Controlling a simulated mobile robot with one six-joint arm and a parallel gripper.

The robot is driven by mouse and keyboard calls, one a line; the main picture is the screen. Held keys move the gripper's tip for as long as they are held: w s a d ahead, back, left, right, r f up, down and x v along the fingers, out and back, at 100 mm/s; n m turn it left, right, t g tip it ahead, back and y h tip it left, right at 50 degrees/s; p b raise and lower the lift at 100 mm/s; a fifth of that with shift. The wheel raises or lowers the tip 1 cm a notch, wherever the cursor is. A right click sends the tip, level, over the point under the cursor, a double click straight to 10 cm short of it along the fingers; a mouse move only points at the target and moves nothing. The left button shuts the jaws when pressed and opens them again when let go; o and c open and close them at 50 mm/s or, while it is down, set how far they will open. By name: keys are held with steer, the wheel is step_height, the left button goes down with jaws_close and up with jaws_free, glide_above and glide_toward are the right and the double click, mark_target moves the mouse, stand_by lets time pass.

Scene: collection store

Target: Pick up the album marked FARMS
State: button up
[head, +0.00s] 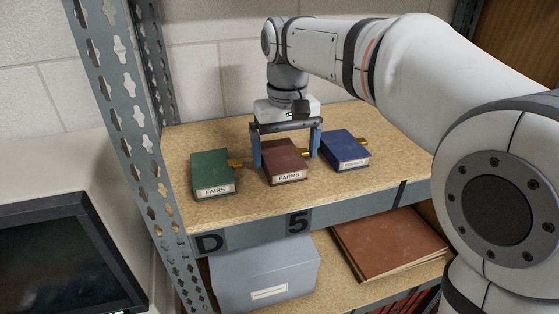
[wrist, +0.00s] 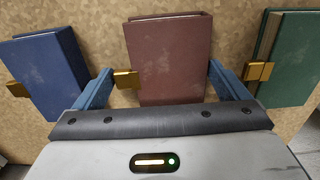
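The album marked FARMS (head: 286,165) is dark red-brown and lies flat on the upper shelf between two other albums. It also shows in the wrist view (wrist: 172,55), with a brass clasp (wrist: 126,79) on its side. My gripper (head: 286,153) is pointed down over it. Its two blue fingers stand apart, one on each side of the album, and they also show in the wrist view (wrist: 163,88). Gaps show between the fingers and the album's sides in the wrist view. How far down the fingertips reach is hard to tell.
A green album marked FAIRS (head: 213,174) lies to the left, and a blue album (head: 344,150) with an unreadable label lies to the right. The grey shelf upright (head: 115,110) stands at the left. A grey box (head: 265,270) and a brown folder (head: 388,243) are on the lower shelf.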

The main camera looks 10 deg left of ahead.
steer(key=c, duration=0.8)
steer(key=shift+o, duration=0.2)
